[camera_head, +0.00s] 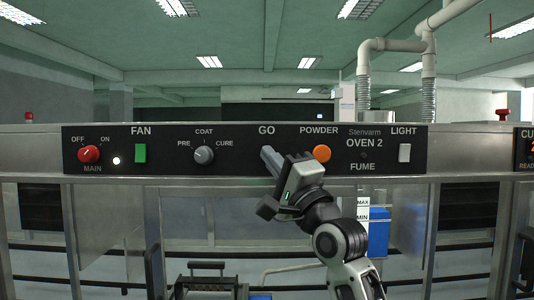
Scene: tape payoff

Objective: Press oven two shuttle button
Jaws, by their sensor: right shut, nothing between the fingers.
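The oven two control panel (243,136) is a long black strip with white labels, reading "OVEN 2" toward the right. My right gripper (268,153) is shut and empty. I cannot tell whether the tips touch the panel. The orange powder button (321,153) shows just right of the gripper. No control is labelled "shuttle" in this view. My left gripper is not in view.
Left on the panel are a red main knob (88,154), a lit white lamp (116,160), a green fan switch (140,153) and a grey pre/cure knob (204,155). A white light switch (404,152) is at right. A blue container (378,236) stands below, behind my right arm.

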